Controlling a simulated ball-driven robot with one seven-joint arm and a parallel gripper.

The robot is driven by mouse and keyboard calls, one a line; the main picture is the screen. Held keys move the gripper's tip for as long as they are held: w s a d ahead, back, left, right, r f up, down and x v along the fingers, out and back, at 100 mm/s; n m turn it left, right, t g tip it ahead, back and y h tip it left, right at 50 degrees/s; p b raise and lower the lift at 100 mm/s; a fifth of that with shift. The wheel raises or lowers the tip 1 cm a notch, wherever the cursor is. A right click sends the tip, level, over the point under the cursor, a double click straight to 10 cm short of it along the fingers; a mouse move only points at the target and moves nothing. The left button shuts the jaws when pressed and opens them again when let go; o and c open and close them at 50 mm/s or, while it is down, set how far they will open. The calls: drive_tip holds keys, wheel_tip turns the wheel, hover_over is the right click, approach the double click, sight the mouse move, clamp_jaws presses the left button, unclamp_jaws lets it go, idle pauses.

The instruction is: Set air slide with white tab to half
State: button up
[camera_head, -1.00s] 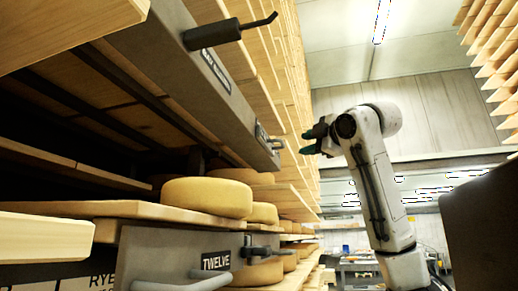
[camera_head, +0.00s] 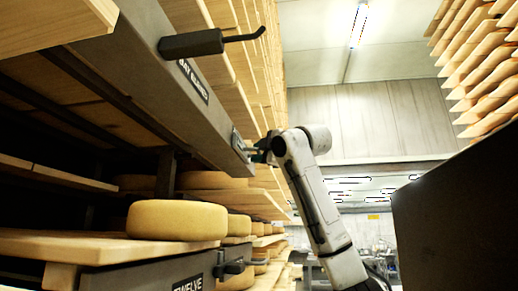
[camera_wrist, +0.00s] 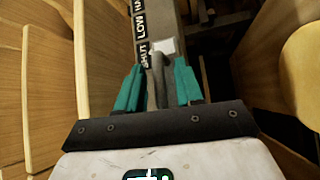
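The air slide sits on the grey beam; in the wrist view, its white tab (camera_wrist: 164,46) lies beside the SHUT label (camera_wrist: 146,57). The LOW label (camera_wrist: 140,24) and a cut-off label starting "HA" (camera_wrist: 137,5) follow farther up. A grey handle (camera_wrist: 156,82) stands out toward me below the tab. My gripper (camera_wrist: 158,80) is open, its teal fingers on either side of the handle with a small gap visible at each side. In the head view, my gripper (camera_head: 259,152) is at the slide plate (camera_head: 238,142) near the beam's far end, partly hidden by my arm.
A black crank handle (camera_head: 192,44) juts from the nearer beam (camera_head: 165,65). Cheese wheels (camera_head: 177,220) rest on wooden shelves below. A lower beam carries a TWELVE label (camera_head: 188,285). In the wrist view, boards (camera_wrist: 50,90) are at left and a cheese wheel (camera_wrist: 303,75) at right.

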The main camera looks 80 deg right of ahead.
drive_tip(key=shift+w+d, duration=0.1)
clamp_jaws()
idle(0.3)
idle(0.4)
